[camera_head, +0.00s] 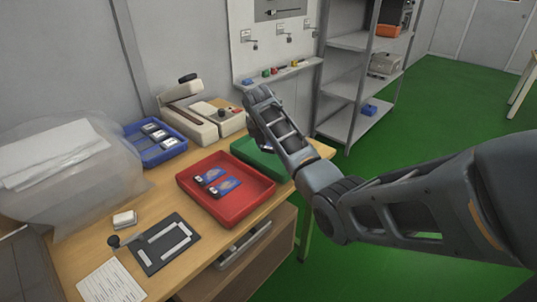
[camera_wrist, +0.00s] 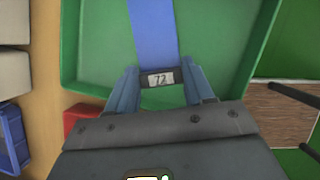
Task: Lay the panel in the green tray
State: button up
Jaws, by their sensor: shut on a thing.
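The green tray (camera_head: 243,150) sits at the right end of the wooden bench, partly hidden behind my arm. In the wrist view its rim and floor (camera_wrist: 100,50) fill the upper part. My gripper (camera_wrist: 160,88) is shut on the panel (camera_wrist: 153,35), a blue strip with a pale end marked 72 between the fingers. The panel extends away from the gripper over the tray floor. I cannot tell whether it touches the floor. In the head view my arm hides the held panel.
A red tray (camera_head: 243,212) holds blue panels (camera_head: 222,187) left of the green tray. A blue bin (camera_head: 165,157), a beige machine (camera_head: 190,122), a black plate (camera_head: 168,243) and a paper sheet (camera_head: 110,282) occupy the bench. A metal shelf (camera_head: 352,88) stands behind. Green floor lies right.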

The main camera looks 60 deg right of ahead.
jog(key=shift+f, duration=2)
jog(key=o, duration=1)
jog(key=v, duration=1.2)
jog(key=shift+r, duration=0.1)
jog(key=shift+d, duration=0.1)
